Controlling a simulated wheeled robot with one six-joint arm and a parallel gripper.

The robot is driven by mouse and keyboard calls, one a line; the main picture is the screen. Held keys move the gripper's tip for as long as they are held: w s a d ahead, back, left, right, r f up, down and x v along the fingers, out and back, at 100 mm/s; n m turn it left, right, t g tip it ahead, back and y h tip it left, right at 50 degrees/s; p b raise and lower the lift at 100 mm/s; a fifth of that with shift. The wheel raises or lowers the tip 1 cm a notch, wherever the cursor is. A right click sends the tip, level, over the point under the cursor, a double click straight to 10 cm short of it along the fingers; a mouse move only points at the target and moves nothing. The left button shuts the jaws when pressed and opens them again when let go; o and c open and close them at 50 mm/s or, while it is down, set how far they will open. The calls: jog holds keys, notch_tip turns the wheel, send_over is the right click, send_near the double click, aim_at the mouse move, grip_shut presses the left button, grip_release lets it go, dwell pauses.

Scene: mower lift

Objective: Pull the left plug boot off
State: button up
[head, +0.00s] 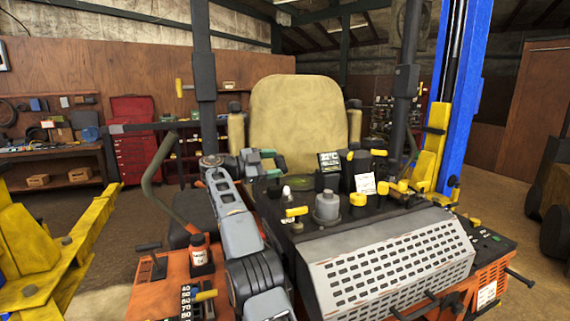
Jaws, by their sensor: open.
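I cannot tell for sure which of these is the left plug boot. The gripper is above and behind both, apart from them.
A grey canister (327,207) and yellow caps (357,199) stand on the deck, with a small display (329,162) behind. A perforated grey cover (395,265) is in front. Yellow lift arms (35,250) and a blue post (463,100) flank the mower.

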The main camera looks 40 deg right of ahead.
jog(key=shift+x, duration=2.05)
jog(key=shift+c, duration=0.3)
grip_shut()
